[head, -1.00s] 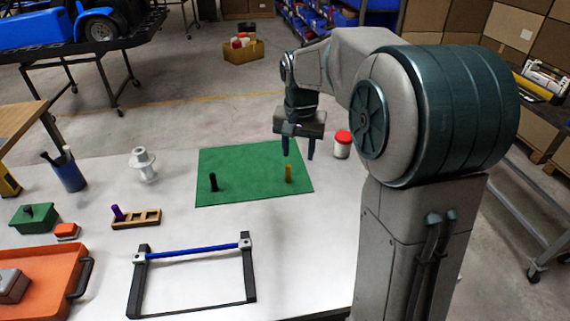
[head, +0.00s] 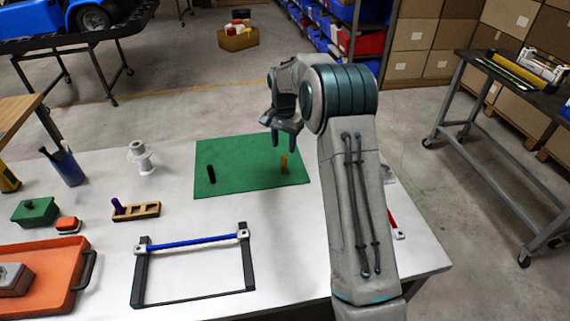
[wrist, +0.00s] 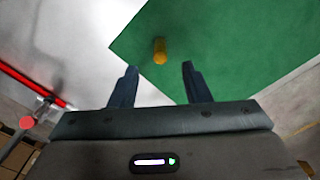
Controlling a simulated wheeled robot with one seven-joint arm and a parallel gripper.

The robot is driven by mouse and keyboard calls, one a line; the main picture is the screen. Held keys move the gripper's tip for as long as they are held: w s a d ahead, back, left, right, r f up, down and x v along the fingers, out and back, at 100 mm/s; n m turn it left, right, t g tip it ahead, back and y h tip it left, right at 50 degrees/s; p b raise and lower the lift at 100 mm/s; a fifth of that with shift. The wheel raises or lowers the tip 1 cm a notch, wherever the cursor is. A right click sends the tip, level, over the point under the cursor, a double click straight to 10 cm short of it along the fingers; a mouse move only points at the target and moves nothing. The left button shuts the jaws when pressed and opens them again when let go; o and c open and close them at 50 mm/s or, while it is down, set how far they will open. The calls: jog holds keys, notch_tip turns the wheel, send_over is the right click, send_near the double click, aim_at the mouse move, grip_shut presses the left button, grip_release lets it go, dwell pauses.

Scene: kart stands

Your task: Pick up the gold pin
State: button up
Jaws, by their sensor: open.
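The gold pin (head: 284,165) stands upright near the right side of the green mat (head: 235,180). In the wrist view the pin (wrist: 160,52) shows beyond my fingertips, in line with the gap between them, with the mat (wrist: 225,40) around it. My gripper (head: 283,136) is open and empty, over the mat's far right part and apart from the pin. Both fingers (wrist: 160,68) show in the wrist view with nothing between them. The exact height above the pin is hard to tell.
A black pin (head: 211,174) stands on the mat's left part. A wooden block with a purple pin (head: 148,210), a white spool (head: 140,158) and a black frame with a blue bar (head: 190,243) stand nearby. A red item (head: 396,228) lies right of my arm.

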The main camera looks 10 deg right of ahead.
aim_at(284, 157)
notch_tip(284, 157, down, 9)
jog(key=shift+w+d+f+p, duration=0.1)
jog(key=shift+p, duration=1.05)
grip_shut()
